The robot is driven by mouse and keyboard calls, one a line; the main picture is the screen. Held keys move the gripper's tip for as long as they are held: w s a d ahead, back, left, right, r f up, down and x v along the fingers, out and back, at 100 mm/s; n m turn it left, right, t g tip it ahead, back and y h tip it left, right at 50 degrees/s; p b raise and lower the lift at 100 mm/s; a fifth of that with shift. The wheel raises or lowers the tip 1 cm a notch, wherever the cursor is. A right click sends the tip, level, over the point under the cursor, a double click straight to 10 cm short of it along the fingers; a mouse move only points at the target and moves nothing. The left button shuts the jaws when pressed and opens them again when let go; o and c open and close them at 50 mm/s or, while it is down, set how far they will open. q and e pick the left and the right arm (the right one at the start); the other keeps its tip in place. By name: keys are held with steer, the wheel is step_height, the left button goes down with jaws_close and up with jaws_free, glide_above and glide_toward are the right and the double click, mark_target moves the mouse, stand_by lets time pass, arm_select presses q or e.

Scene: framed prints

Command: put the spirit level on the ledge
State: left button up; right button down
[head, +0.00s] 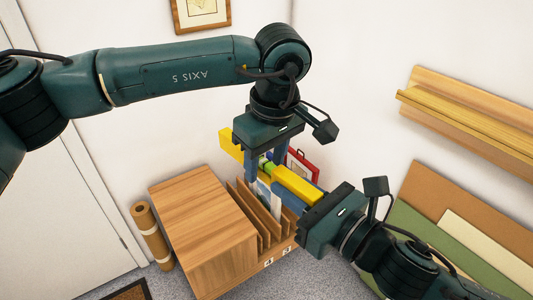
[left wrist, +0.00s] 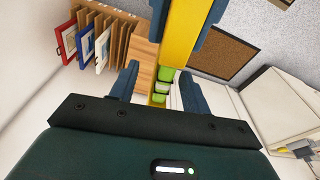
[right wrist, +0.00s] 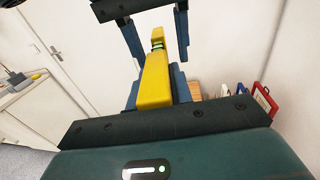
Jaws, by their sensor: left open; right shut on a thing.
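The yellow spirit level (head: 232,146) with green vials runs diagonally in the air above the wooden cabinet in the head view. My right gripper (head: 288,188) is shut on its nearer right end; the level points away from it in the right wrist view (right wrist: 155,82). My left gripper (head: 264,180) points down over the level's middle. Its open fingers stand on either side of the bar, with the green vials between them in the left wrist view (left wrist: 163,88). Whether they touch it I cannot tell. The wooden ledge (head: 465,118) is on the wall at the right and looks empty.
The cabinet (head: 195,215) has a slotted rack beside it with framed prints, including a red one (head: 302,163). A brown roll (head: 150,235) stands at its left. Flat boards (head: 430,215) lean below the ledge. Wall between rack and ledge is clear.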

arm_select(q)
jaws_close()
arm_select(e)
steer(key=c, duration=1.2)
jaws_free()
steer(key=shift+o, duration=0.2)
